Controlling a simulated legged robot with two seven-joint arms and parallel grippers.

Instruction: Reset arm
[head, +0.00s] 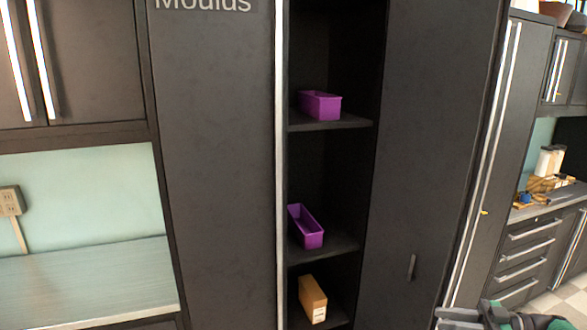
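My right gripper (462,318) shows only in part at the bottom right edge of the head view, grey and black with green parts. It is in front of the dark cabinet, with no object visible in it. Its fingertips are too cut off to tell whether it is open or shut. My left gripper is not in view. A purple mould (321,106) sits on the upper shelf of the open cabinet. Another purple mould (306,227) sits at an angle on the middle shelf. A tan box (312,299) stands on the lower shelf.
The tall dark cabinet door (215,150) carries the label "Moulds". A counter (85,280) lies at the left under wall cabinets. At the right are a tall cabinet (497,150), drawers (525,254) and a counter with small items (550,182).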

